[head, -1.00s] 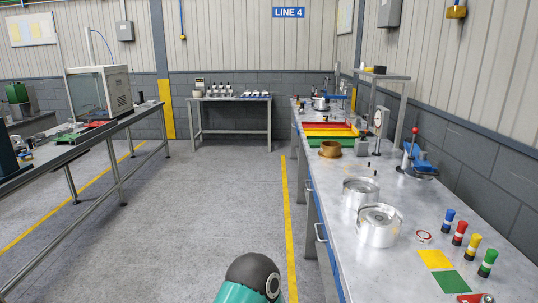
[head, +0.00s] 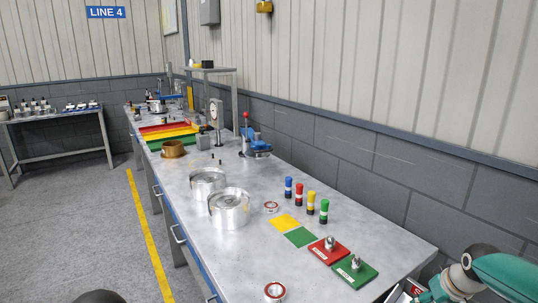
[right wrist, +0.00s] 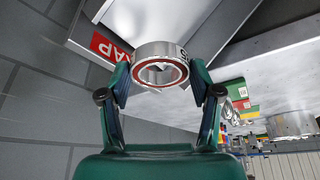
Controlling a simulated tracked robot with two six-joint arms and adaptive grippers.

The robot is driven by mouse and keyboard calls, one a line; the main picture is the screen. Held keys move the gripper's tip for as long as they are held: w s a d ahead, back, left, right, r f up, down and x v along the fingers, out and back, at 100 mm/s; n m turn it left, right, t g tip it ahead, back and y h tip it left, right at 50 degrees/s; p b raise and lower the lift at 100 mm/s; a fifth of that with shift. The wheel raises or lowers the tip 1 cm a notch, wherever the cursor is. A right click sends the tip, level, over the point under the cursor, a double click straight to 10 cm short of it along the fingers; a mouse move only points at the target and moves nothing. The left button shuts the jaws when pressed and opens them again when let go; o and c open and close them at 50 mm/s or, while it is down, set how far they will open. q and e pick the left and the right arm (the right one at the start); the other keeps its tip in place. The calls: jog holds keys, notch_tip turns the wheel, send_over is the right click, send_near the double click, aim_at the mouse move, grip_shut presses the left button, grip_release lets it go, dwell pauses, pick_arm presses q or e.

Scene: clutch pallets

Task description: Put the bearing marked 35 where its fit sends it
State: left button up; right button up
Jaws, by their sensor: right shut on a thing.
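In the right wrist view my right gripper (right wrist: 160,82) is shut on a bearing (right wrist: 150,50), a silver ring with a red seal. The mark on its outer side is only partly visible and I cannot read it fully. Two similar red-sealed bearings lie on the bench in the head view: one (head: 271,207) beside the yellow square, one (head: 274,291) at the near edge. Red (head: 328,250) and green (head: 355,271) plates, each bearing a metal part, lie at the right. Two silver round housings (head: 208,181) (head: 229,209) stand mid-bench. My left gripper is out of view.
A red label ending in "RAP" (right wrist: 108,47) shows on a grey container behind the held bearing. Yellow (head: 284,224) and green (head: 300,237) squares lie before several coloured cylinders (head: 311,203). Coloured trays (head: 167,131), a brass ring (head: 173,150) and a blue press (head: 254,140) stand further back.

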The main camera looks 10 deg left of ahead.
jog(key=shift+f+b, duration=1.95)
jog(key=shift+f, duration=0.9)
jog(key=o, duration=1.5)
jog(key=shift+v, duration=6)
